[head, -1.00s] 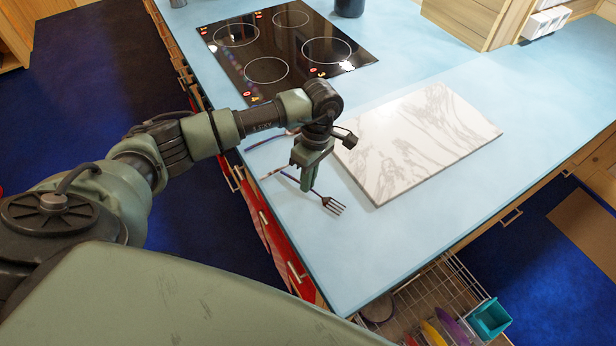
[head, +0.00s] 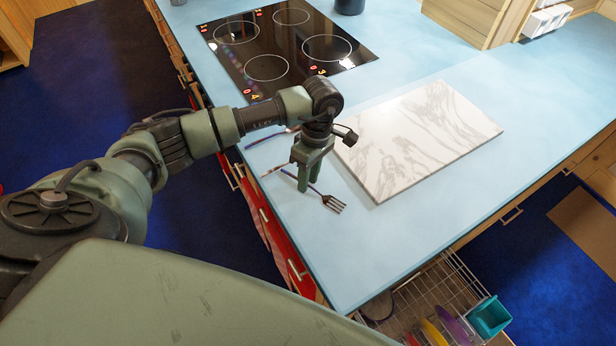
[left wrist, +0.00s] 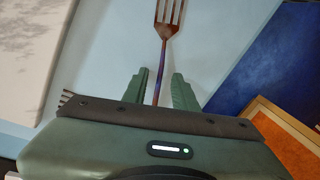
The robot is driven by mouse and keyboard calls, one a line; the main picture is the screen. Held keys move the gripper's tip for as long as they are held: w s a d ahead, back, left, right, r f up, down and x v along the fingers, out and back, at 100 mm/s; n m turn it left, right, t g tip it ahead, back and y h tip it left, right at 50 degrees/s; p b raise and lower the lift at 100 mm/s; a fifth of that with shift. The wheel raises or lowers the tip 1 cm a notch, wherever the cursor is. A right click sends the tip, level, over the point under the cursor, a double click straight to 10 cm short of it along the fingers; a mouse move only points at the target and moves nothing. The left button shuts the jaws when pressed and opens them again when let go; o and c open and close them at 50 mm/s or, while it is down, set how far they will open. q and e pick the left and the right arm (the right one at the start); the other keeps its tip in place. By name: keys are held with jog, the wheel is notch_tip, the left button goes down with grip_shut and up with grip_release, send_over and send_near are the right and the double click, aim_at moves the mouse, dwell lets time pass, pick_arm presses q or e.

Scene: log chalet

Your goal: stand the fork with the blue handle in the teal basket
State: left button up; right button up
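The fork (head: 332,203) lies flat on the light blue counter, its tines toward the counter's near corner; its handle looks blue to purple. My left gripper (head: 309,187) is over its handle, pointing down. In the left wrist view the fork (left wrist: 161,55) runs between the two fingers of my left gripper (left wrist: 160,76), which are apart with a gap on each side of the handle. The teal basket (head: 489,318) is low at the bottom right, in a wire rack beside the counter. My right gripper is not in view.
A white marbled board (head: 415,140) lies right of the gripper. Another blue-handled utensil (head: 262,140) lies behind the wrist, partly hidden. The wire rack (head: 410,308) also holds a yellow plate (head: 434,333) and a purple one (head: 455,327). A black cooktop (head: 285,45) is farther back.

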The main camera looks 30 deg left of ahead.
pick_arm(q)
jog(key=shift+w+r+b, duration=0.15)
jog(key=shift+r+b, duration=0.15)
jog(key=shift+r, duration=0.05)
notch_tip(320, 180, up, 11)
jog(key=w+b, duration=0.2)
jog(key=b, duration=0.2)
jog(key=shift+d+r, duration=0.15)
